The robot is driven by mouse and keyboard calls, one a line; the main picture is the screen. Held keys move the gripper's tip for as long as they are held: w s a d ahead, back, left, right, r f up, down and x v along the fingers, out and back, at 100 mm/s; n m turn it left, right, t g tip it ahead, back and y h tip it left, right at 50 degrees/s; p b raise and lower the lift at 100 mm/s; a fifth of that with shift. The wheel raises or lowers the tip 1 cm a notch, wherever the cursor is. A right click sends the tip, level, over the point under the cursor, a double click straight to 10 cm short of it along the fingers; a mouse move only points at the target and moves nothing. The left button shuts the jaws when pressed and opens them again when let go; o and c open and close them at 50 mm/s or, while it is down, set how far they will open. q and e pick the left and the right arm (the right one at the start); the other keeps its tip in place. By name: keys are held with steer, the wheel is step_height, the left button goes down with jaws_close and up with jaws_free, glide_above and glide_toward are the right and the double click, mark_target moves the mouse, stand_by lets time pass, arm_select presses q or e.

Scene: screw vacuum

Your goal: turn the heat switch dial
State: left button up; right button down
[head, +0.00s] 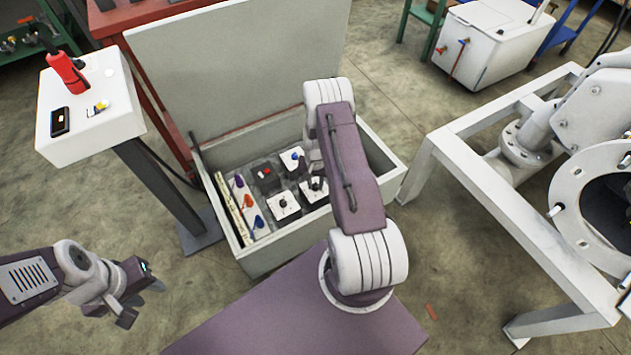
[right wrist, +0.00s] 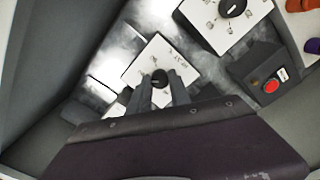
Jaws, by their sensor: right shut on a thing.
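A black round dial (right wrist: 160,77) sits on a small white panel (right wrist: 146,60) with markings too small to read. In the right wrist view, the two fingers of my right gripper (right wrist: 161,90) stand on either side of this dial and are shut on it. In the head view, the same panel (head: 318,195) is in the open box, partly hidden by my right arm. My left gripper (head: 142,302) is open and empty, left of the box and away from it.
The grey box (head: 273,262) also holds another white panel with a black dial (head: 284,205), a red button (head: 265,171), a blue knob (head: 294,155) and coloured switches (head: 247,202). A white pedestal (head: 90,120) stands left. A white frame (head: 430,170) stands right.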

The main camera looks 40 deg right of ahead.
mark_target(315, 186)
steer(key=shift+m, duration=0.9)
steer(key=shift+p, duration=0.3)
steer(key=c, duration=1.2)
jaws_free()
step_height(315, 186, up, 9)
steer(key=p, duration=0.4)
steer(key=shift+a, duration=0.1)
